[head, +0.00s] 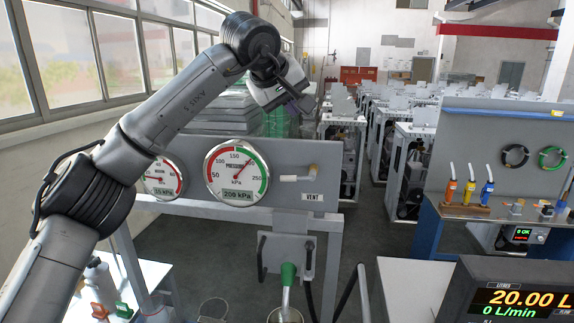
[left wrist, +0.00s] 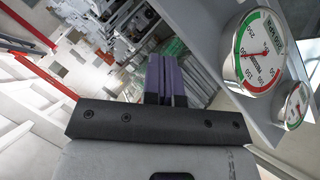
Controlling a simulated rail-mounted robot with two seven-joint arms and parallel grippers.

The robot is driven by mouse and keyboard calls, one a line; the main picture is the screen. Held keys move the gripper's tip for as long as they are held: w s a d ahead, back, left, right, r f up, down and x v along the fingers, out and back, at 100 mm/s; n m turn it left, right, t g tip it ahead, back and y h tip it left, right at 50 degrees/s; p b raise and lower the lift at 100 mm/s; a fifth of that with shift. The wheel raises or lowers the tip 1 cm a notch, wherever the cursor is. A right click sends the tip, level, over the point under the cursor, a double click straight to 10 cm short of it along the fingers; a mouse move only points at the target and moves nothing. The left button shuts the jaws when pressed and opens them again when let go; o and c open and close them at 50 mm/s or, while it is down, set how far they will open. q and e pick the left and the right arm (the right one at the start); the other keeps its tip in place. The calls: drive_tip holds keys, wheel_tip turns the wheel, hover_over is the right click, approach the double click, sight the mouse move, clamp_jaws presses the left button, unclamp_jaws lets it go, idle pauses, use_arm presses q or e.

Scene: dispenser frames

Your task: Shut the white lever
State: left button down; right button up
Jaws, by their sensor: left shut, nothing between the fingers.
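The lever does not show clearly in the left wrist view. My right gripper is in neither view.
The panel carries a large pressure gauge (head: 237,172) and a smaller gauge (head: 161,177). Below stands a green-handled nozzle (head: 288,273). A litre display (head: 516,295) is at front right. A workbench (head: 490,215) with tools stands at right.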

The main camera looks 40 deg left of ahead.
use_arm(q)
drive_tip(key=s+m+g, duration=0.1)
drive_tip(key=s+a+f+m+g+y, duration=0.1)
drive_tip(key=m, duration=0.1)
drive_tip(key=s+a+f+m+g, duration=0.1)
drive_tip(key=shift+s+f+m+y, duration=0.2)
drive_tip(key=shift+m+y, duration=0.1)
drive_tip(key=shift+m, duration=0.1)
drive_tip(key=p, duration=0.1)
hover_over(284, 178)
drive_tip(key=f, duration=0.8)
drive_tip(key=shift+w+a, duration=0.15)
drive_tip(key=shift+a, duration=0.25)
wheel_tip(284, 178, down, 2)
drive_tip(key=shift+d+f, duration=0.1)
drive_tip(key=shift+d, duration=0.05)
drive_tip(key=shift+s+d+f+p, duration=0.1)
drive_tip(key=shift+f+p, duration=0.1)
drive_tip(key=shift+f, duration=0.3)
drive_tip(key=shift+s+d+f+p, duration=0.1)
drive_tip(key=shift+f+p, duration=0.05)
drive_tip(key=shift+f, duration=0.3)
drive_tip(key=shift+f, duration=0.1)
